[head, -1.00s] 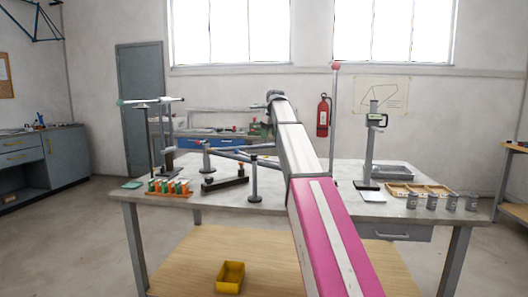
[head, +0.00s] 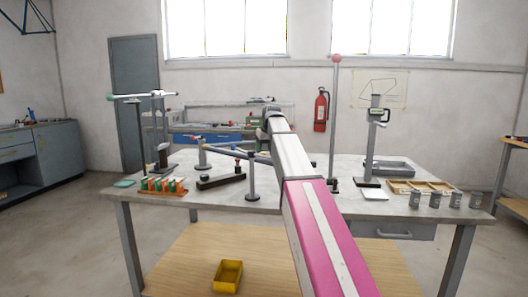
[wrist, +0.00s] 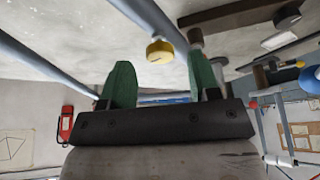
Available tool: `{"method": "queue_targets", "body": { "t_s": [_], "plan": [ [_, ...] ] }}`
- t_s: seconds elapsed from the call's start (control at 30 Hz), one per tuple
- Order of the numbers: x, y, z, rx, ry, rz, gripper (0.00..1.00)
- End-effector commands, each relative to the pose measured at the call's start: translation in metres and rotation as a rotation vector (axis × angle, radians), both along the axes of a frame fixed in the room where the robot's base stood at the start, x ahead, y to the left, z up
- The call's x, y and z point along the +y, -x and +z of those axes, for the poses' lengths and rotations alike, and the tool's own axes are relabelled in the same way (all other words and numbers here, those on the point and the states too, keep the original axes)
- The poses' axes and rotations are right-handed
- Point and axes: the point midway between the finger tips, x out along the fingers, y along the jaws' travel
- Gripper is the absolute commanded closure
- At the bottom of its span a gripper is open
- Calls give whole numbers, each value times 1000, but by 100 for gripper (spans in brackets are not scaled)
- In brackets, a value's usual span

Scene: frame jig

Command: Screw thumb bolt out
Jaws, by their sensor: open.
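My gripper (wrist: 160,78) shows in the wrist view with two green fingers spread apart and nothing between them. A round yellow-capped knob (wrist: 159,51) sits just past the fingertips, beside a blue-grey tube (wrist: 172,26); it may be the thumb bolt, but I cannot tell for sure. In the head view the frame jig (head: 232,151), with grey tubes on posts, stands on the table, left of my arm. My arm hides the gripper's fingers there, and I cannot make out the bolt.
The grey table (head: 300,205) carries an orange rack (head: 163,186) at left, a dark bar (head: 221,182), a tall red-topped pole (head: 335,120), a gauge stand (head: 372,140), a wooden tray (head: 420,188) and several grey cups (head: 436,201). A yellow bin (head: 228,276) sits on the lower shelf.

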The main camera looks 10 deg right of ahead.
Motion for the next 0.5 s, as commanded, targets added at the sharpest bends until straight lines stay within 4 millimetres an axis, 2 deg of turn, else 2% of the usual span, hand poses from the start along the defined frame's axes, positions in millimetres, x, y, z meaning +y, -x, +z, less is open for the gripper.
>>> {"method": "queue_targets", "body": {
  "t_s": [0.2, 0.47, 0.5],
  "plan": [
    [2, -5, -12, 0, 0, 1, 44],
    [2, -5, -13, 0, 0, 1, 44],
    [2, -5, -13, 0, 0, 1, 50]
  ]
}}
